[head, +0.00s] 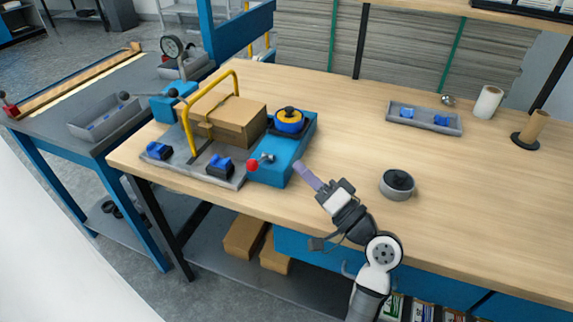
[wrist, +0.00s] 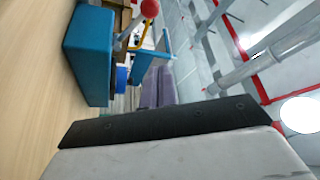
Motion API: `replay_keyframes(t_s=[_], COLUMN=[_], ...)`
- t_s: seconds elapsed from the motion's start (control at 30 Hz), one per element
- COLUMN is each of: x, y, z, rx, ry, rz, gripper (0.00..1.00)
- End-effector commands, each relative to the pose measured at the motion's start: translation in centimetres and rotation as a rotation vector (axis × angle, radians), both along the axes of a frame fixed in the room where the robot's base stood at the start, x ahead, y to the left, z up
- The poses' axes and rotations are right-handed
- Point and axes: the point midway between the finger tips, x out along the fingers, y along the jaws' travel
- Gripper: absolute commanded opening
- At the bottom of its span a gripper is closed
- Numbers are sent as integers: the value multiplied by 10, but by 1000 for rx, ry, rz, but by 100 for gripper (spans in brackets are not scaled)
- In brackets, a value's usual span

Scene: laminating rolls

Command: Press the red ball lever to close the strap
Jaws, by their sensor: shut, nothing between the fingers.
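The red ball lever (head: 253,165) sticks out at the front of the blue machine housing (head: 284,152), on a short metal rod. In the wrist view the red ball (wrist: 150,8) is at the top edge, beside the blue housing (wrist: 88,55). A yellow arch (head: 184,118) stands over a cardboard box (head: 233,120) on the machine's grey base. A brown band on the box's left side may be the strap; I cannot tell its state. My gripper (head: 300,168) is shut and empty, to the right of the red ball and apart from it. Its purplish fingers (wrist: 158,88) show together in the wrist view.
A round grey tin (head: 397,185) stands right of my gripper. A grey tray (head: 424,119) with blue parts, a white roll (head: 488,102) and a brown roll (head: 533,126) are further back. The table between is clear.

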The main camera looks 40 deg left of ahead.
Motion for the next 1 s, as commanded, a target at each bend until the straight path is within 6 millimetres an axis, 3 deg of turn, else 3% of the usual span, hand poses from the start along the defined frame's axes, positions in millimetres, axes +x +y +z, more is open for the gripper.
replay_keyframes(t_s=[0.43,0.7,1.0], x=[16,-11,-18], y=[88,85,84], z=[29,7,2], rx=[0,-1,-1], ry=[0,2,0], rz=[5,1,1], gripper=[0,0,0])
